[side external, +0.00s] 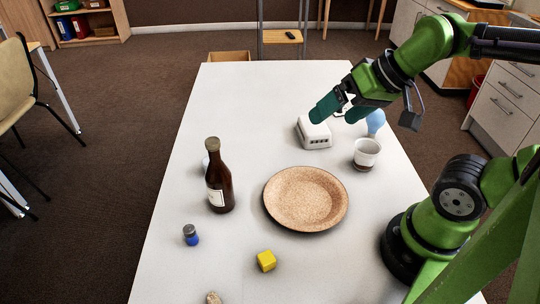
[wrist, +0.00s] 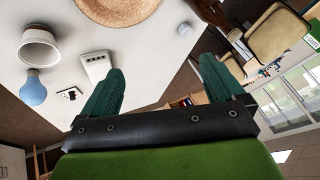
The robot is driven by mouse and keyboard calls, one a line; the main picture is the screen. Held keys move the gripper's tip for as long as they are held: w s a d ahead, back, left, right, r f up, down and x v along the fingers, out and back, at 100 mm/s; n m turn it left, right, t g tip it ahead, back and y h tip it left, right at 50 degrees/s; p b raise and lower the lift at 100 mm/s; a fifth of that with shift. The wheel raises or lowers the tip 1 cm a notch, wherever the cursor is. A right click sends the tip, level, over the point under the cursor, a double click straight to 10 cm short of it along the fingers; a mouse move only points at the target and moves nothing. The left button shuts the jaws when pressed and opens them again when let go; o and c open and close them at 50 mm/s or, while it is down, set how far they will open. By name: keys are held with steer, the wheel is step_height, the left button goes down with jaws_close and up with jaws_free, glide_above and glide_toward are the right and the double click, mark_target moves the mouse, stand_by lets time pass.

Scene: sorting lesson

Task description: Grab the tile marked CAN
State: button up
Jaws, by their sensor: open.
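A small black and white piece (wrist: 69,95), perhaps the tile, lies on the table between the blue bulb and the white slotted box in the wrist view. Its marking is too small to read, so I cannot tell whether it says CAN. I cannot make it out in the side view, where my gripper covers that area. My gripper (side external: 342,111) is open, its green fingers apart above the table's far right part, close to the white box (side external: 314,132). The wrist view shows nothing held between the fingers (wrist: 162,66).
A white cup (side external: 366,153) and a blue bulb (side external: 375,121) stand right of the box. A cork-coloured plate (side external: 305,199), dark bottle (side external: 219,176), blue jar (side external: 191,235) and yellow cube (side external: 266,261) are nearer. The table's far left (side external: 240,100) is clear.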

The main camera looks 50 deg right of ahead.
steer(key=shift+a+r, duration=0.2)
steer(key=shift+r, duration=0.1)
steer(key=shift+c, duration=1.2)
steer(key=c, duration=0.5)
